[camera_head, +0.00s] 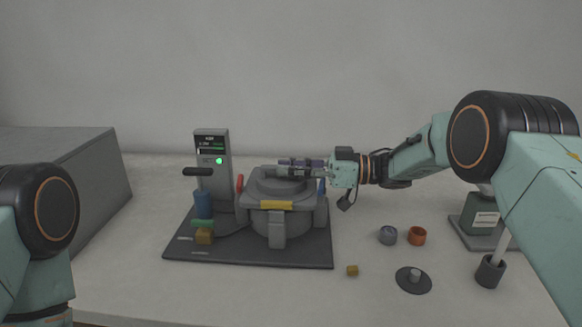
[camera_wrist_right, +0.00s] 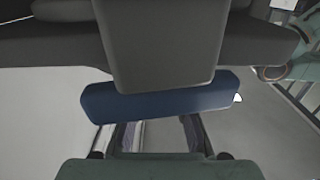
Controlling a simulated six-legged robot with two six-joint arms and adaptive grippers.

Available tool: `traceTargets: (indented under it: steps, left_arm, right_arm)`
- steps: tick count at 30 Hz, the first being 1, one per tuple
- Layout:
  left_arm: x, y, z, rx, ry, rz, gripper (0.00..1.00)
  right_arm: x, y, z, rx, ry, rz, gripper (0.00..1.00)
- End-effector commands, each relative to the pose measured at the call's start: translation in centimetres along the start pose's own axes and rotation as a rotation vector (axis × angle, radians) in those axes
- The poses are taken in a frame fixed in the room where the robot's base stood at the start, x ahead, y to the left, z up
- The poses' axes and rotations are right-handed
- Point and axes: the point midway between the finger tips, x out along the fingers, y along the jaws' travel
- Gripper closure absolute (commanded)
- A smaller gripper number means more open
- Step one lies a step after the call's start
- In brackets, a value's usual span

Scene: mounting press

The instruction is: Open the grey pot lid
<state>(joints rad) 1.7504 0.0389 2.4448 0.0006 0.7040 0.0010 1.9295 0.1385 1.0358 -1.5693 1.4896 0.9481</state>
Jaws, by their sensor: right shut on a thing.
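The grey pot (camera_head: 256,222) stands on a dark base plate, with red, yellow and blue tabs around its rim. Its grey lid (camera_head: 265,184) sits on top and looks level. My right gripper (camera_head: 288,166) reaches in from the right over the lid and is shut on it near the top middle; the fingers hide the held part. In the right wrist view the blue tab (camera_wrist_right: 160,105) crosses the picture in front of the fingers, below a large grey part of the pot (camera_wrist_right: 155,45). My left gripper is out of view; only my left arm shows.
A display post (camera_head: 212,160) with a green light and a lever stands left of the pot on the base plate (camera_head: 295,259). A grey cup (camera_head: 387,235), an orange cup (camera_head: 417,236), a small yellow cube (camera_head: 352,270) and a dark disc (camera_head: 405,285) lie to the right. A grey box (camera_head: 85,185) stands left.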

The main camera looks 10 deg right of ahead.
Motion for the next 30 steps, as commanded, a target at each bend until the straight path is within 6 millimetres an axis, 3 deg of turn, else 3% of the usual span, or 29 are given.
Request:
traceTargets:
  steps: [14, 21, 30]
  left_arm:
    - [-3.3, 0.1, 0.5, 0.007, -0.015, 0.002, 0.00]
    - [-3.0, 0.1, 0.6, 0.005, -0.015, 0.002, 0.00]
    - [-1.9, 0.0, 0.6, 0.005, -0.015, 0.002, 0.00]
  right_arm:
    - [-0.1, 2.1, -3.1, 0.280, 0.003, 0.006, 1.00]
    - [-0.1, 3.5, -4.1, 0.418, 0.005, 0.006, 1.00]
    - [-0.2, 4.5, -4.8, 0.433, 0.006, 0.007, 1.00]
